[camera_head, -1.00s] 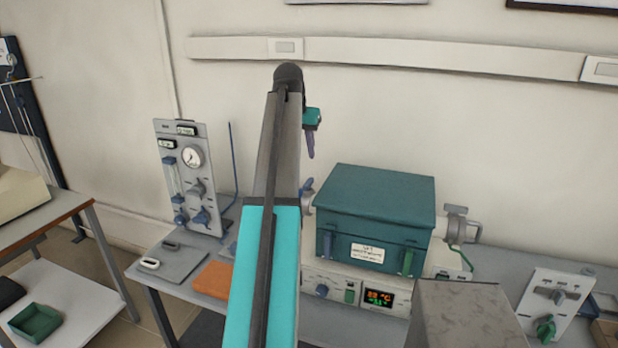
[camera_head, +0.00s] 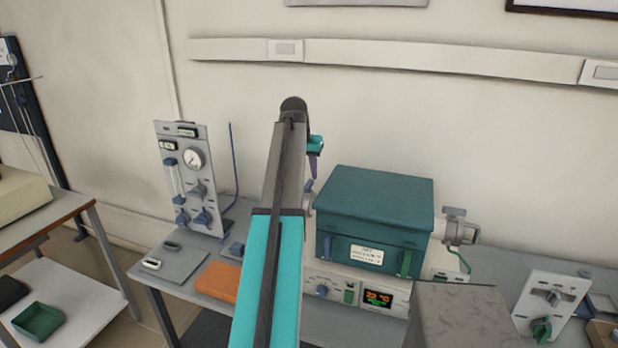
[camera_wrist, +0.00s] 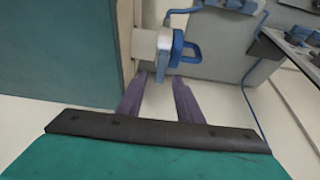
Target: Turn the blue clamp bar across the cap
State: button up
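In the wrist view, the blue clamp bar (camera_wrist: 180,46) is a loop-shaped piece at the end of the pale round cap (camera_wrist: 148,43), on the side of the teal furnace (camera_wrist: 60,50). My gripper (camera_wrist: 160,78) has two purple fingers, spread apart with nothing seen between them. The fingertips are just short of the clamp bar; whether they touch it I cannot tell. In the head view my gripper (camera_head: 313,165) is at the left side of the furnace (camera_head: 375,205), and the cap and clamp bar are mostly hidden behind my arm and gripper.
A grey panel with a gauge (camera_head: 190,180) stands left of my arm. An orange pad (camera_head: 217,281) lies on the bench. A pipe fitting (camera_head: 458,230) sticks out on the furnace's right. A blue tube (camera_wrist: 250,85) runs near the cap in the wrist view.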

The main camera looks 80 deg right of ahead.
aim_at(309, 183)
jog(key=shift+p+x, duration=0.6)
jog(key=shift+x, duration=2)
jog(key=shift+c, duration=0.2)
